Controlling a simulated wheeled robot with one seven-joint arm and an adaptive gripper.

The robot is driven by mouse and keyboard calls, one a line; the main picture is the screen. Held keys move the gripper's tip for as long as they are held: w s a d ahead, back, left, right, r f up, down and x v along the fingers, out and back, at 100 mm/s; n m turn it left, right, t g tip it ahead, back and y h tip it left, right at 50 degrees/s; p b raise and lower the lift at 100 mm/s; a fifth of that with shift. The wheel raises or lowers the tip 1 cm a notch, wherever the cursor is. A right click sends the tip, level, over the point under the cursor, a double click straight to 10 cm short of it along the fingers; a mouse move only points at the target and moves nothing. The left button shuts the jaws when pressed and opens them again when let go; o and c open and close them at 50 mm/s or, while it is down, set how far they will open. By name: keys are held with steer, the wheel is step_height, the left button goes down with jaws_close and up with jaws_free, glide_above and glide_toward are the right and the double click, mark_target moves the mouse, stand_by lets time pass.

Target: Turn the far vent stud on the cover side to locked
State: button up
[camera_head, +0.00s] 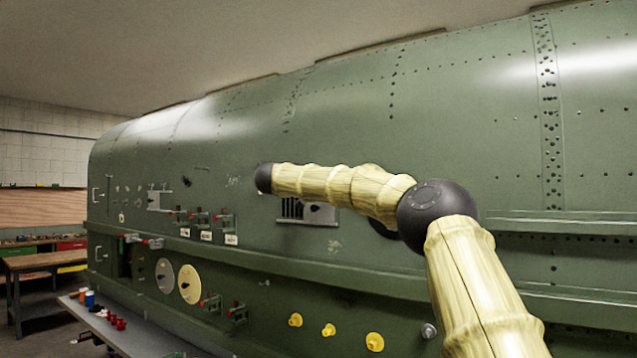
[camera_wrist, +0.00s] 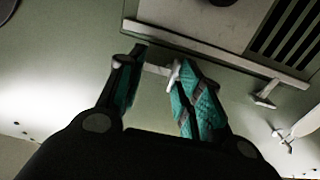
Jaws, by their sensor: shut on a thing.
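The vent shows in the wrist view as a pale grey cover plate (camera_wrist: 205,25) beside a dark slotted grille (camera_wrist: 290,38). My gripper (camera_wrist: 158,70) has its two teal-padded fingers at the lower edge of the cover plate, shut on a small grey vent stud (camera_wrist: 157,69) whose bar lies between the tips. The stud's full outline is partly hidden by the fingers. A second grey stud (camera_wrist: 266,94) stands free by the grille's edge. In the head view the vent cover (camera_head: 320,213) and grille (camera_head: 291,208) show behind my arm, and my gripper is hidden there.
Another light fitting (camera_wrist: 285,132) sticks out from the green skin at the right of the wrist view. In the head view, red-tipped latches (camera_head: 198,217) lie left of the vent, and a ledge (camera_head: 300,262) runs below. Yellow knobs (camera_head: 328,330) sit lower.

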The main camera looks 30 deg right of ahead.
steer(key=shift+w+a+f+m+b, duration=0.1)
steer(key=shift+w+f+m+b, duration=0.2)
steer(key=shift+m+b, duration=1.85)
steer(key=shift+w+a+f+m+b, duration=0.1)
steer(key=shift+f+m+b, duration=0.4)
steer(key=shift+m, duration=3.2)
steer(key=shift+w+f+m+b, duration=0.2)
steer(key=shift+m+b, duration=1.25)
steer(key=shift+m, duration=1.5)
steer(key=o, duration=1)
steer(key=shift+s, duration=0.1)
steer(key=shift+r, duration=0.1)
steer(key=v, duration=1.2)
